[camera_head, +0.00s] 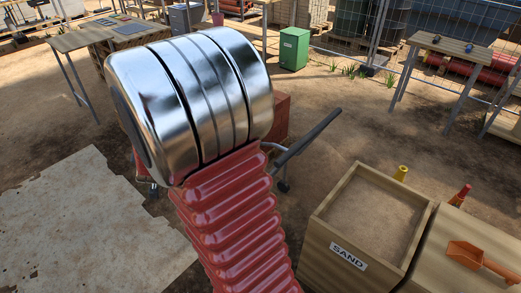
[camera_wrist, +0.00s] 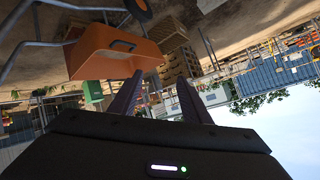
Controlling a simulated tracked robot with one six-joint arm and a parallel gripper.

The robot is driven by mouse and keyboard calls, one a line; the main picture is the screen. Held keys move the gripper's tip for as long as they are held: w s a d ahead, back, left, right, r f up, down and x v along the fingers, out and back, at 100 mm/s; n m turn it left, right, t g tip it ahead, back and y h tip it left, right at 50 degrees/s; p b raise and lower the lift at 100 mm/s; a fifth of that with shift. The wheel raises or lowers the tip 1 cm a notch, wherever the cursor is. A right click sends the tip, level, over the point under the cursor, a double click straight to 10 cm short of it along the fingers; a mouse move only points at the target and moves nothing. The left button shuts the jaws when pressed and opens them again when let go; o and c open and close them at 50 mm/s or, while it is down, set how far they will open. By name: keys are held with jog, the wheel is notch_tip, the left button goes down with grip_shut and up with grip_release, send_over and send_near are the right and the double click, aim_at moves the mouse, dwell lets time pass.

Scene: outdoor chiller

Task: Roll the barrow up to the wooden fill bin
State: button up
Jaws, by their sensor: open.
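The barrow is mostly hidden behind my arm in the head view. One long dark handle (camera_head: 308,135) sticks out to the right, with metal legs below. In the wrist view, which is upside down, an orange tray (camera_wrist: 112,55) shows with grey tubes at left and a wheel (camera_wrist: 138,8) at top. I take these as the barrow. The wooden bin (camera_head: 340,262) marked SAND stands at lower right in the head view, right of the barrow and apart from it. My gripper (camera_wrist: 158,88) is open, nothing visible between its fingers; the head view hides it.
A second wooden bin (camera_head: 462,235) with an orange scoop (camera_head: 480,260) adjoins at right. Tables (camera_head: 450,46) and a green box (camera_head: 294,48) stand farther back. A pale slab (camera_head: 85,225) and bare dirt lie at left.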

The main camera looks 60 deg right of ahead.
jog(key=s+d+f+m+g+h, duration=0.25)
jog(key=d+f, duration=0.25)
jog(key=d, duration=0.3)
jog(key=m+g+h, duration=0.7)
jog(key=g+h, duration=0.2)
jog(key=g, duration=0.1)
send_near(286, 157)
jog(key=shift+w+a+f, duration=0.3)
jog(key=shift+a, duration=0.25)
jog(key=shift+w+a+f, duration=0.25)
jog(key=shift+w+a, duration=0.05)
jog(key=shift+a, duration=0.2)
jog(key=d, duration=0.4)
jog(key=s+d, duration=0.1)
jog(key=d, duration=0.4)
jog(key=s+d, duration=0.1)
jog(key=d, duration=0.3)
jog(key=shift+d, duration=0.35)
